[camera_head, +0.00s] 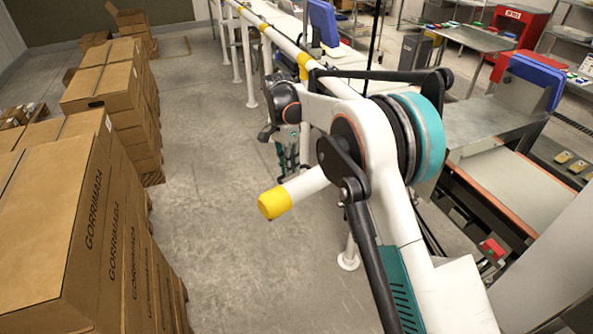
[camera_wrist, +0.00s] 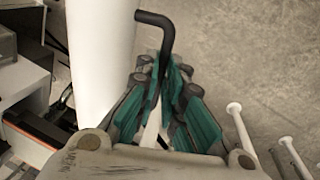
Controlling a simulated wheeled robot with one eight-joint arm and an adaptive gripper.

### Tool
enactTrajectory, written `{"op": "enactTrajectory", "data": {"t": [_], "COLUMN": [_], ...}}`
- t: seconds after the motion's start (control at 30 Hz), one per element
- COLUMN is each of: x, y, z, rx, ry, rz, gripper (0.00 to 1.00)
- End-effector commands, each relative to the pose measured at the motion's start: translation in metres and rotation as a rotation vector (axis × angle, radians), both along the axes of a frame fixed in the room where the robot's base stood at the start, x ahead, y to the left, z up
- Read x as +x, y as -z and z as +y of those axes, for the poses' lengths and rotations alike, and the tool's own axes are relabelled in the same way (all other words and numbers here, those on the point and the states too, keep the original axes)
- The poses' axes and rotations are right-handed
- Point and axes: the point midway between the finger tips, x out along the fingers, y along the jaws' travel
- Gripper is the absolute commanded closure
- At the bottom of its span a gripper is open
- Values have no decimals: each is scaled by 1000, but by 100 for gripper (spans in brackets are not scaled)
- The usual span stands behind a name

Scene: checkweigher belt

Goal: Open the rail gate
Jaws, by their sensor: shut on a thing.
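A white rail (camera_head: 283,42) with yellow bands runs along the line of tables and passes behind my arm. A white tube with a yellow end (camera_head: 274,203) sticks out from behind my arm over the floor; its join to the rail is hidden. In the wrist view a thick white tube (camera_wrist: 100,50) stands beside my fingers, with a black bent handle (camera_wrist: 168,30) next to it. My gripper (camera_wrist: 160,88) is shut on the black handle, its teal fingers around the lower part. In the head view my gripper (camera_head: 288,160) is small and partly hidden behind my arm.
Stacked cartons (camera_head: 65,215) line the left side. The concrete floor (camera_head: 205,130) between them and the rail is clear. White posts (camera_wrist: 242,130) with round feet stand right of my gripper in the wrist view. A metal table (camera_head: 485,125) and belt machinery are at right.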

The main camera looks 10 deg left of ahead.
Motion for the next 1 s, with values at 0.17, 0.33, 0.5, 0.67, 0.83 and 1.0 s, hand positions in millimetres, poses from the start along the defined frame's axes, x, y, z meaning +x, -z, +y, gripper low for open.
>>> {"op": "enactTrajectory", "data": {"t": [0.17, 0.33, 0.5, 0.67, 0.83, 1.0], "x": [6, 7, 7, 7, 7, 7], "y": [1, 1, 1, 1, 1, 0], "z": [5, 6, 6, 5, 6, 6], "rx": [1, 0, 0, 0, 0, 0], "ry": [17, 21, 21, 21, 21, 21], "rz": [-1, -1, -1, -1, -1, -1], "gripper": [100, 100, 100, 75, 70, 70]}}
